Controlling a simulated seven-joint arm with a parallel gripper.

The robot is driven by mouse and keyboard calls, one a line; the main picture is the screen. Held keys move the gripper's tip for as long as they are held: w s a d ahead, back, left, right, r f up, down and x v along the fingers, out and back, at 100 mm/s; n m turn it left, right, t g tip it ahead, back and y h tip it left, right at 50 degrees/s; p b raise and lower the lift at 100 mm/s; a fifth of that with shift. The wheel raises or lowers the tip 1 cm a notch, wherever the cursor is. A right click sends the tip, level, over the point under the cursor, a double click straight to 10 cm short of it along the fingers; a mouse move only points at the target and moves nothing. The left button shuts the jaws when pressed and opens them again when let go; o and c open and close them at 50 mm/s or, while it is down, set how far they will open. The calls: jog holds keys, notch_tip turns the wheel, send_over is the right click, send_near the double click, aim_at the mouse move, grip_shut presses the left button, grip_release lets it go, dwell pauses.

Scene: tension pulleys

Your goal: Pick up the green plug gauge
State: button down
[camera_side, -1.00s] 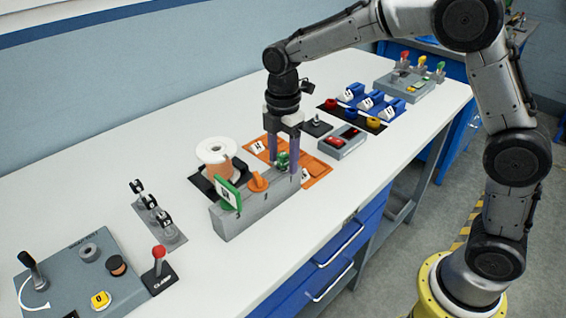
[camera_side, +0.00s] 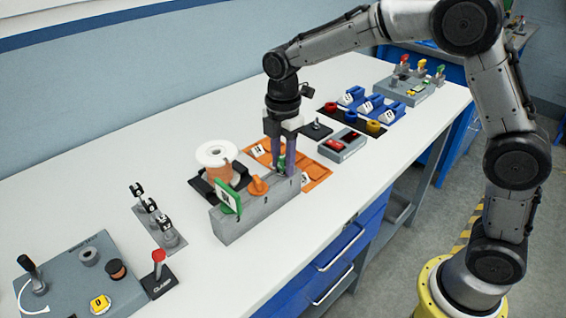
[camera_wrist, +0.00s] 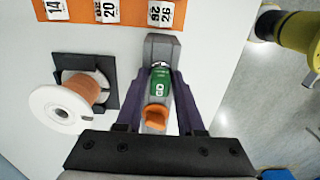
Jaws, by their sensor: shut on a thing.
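The green plug gauge (camera_side: 281,163) stands at the far end of a grey block (camera_side: 240,220). In the wrist view the green gauge (camera_wrist: 160,84) shows white lettering and lies between my two purple fingers. My gripper (camera_side: 283,166) points down over the block and is shut on the gauge. The wrist view shows my gripper (camera_wrist: 160,78) with a fingertip against each side of it. The lower part of the gauge is hidden, and I cannot tell whether it is clear of the block.
A wire spool (camera_side: 215,157) stands to the left. An orange tray (camera_side: 315,170) lies behind.

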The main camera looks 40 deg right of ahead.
aim_at(283, 157)
jog(key=shift+r, duration=0.55)
notch_tip(283, 157, up, 2)
jog(key=shift+r, duration=0.25)
jog(key=s+d+r, duration=0.2)
jog(key=s+r, duration=0.7)
jog(key=s, duration=0.4)
jog(key=shift+s+d+r, duration=0.2)
jog(key=shift+s, duration=0.2)
